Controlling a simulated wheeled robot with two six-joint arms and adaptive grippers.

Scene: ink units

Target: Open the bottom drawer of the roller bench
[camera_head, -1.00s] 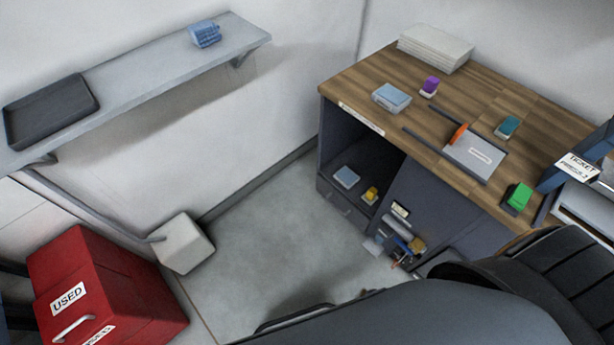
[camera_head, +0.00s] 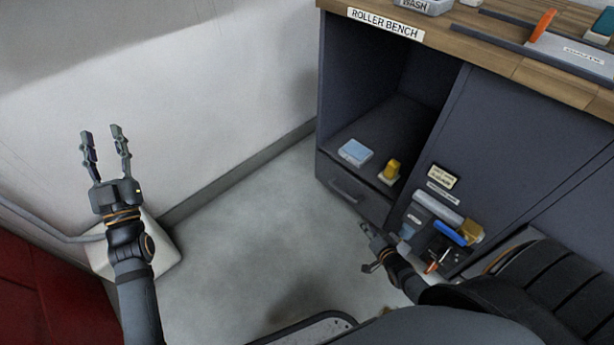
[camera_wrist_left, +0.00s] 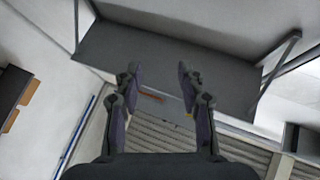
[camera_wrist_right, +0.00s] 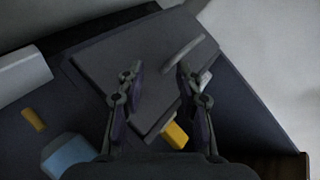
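The roller bench (camera_head: 480,130) stands at the right of the head view, with a name label on its top edge. Its bottom drawer (camera_head: 372,205) lies under an open compartment and looks closed, with a bar handle (camera_head: 347,190) on its front. The handle also shows in the right wrist view (camera_wrist_right: 182,54), beyond the fingertips. My right gripper (camera_head: 368,247) is low in front of the bench, a little apart from the drawer; its fingers are open and empty in its wrist view (camera_wrist_right: 158,80). My left gripper (camera_head: 103,133) is raised at the left, open and empty.
A light blue box (camera_head: 355,151) and a yellow item (camera_head: 391,170) sit in the compartment above the drawer. A holder with tools (camera_head: 440,232) is on the bench front, close to my right gripper. A red cabinet (camera_head: 45,285) is at lower left. The floor before the drawer is clear.

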